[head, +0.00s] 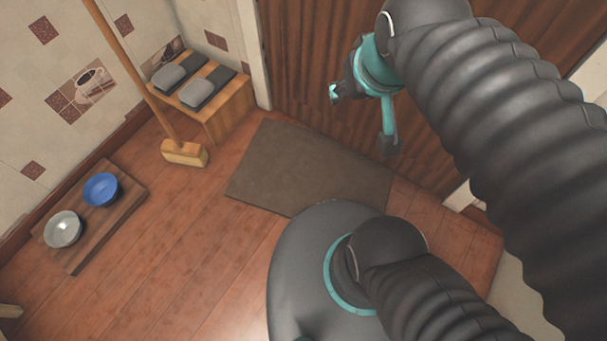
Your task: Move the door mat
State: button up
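The door mat (300,168) is a flat grey-brown rectangle on the wooden floor, in front of the brown ribbed door (310,70). Its lower right part is partly hidden by my own round base. My gripper (362,118) is in the air at the upper right of the mat, in front of the door. Its two fingers are spread apart, with nothing seen between them. It is apart from the mat.
A broom (184,152) stands left of the mat. Behind it, a low wooden bench (226,112) bears grey slippers (198,92). A wooden board (84,248) with a blue bowl (101,189) and a grey bowl (63,229) lies at left. The lower-left floor is mostly clear.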

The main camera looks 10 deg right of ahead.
aim_at(286, 169)
jog(key=z, duration=1.8)
jog(key=k, duration=1.05)
jog(key=u, duration=1.95)
jog(key=i, duration=0.5)
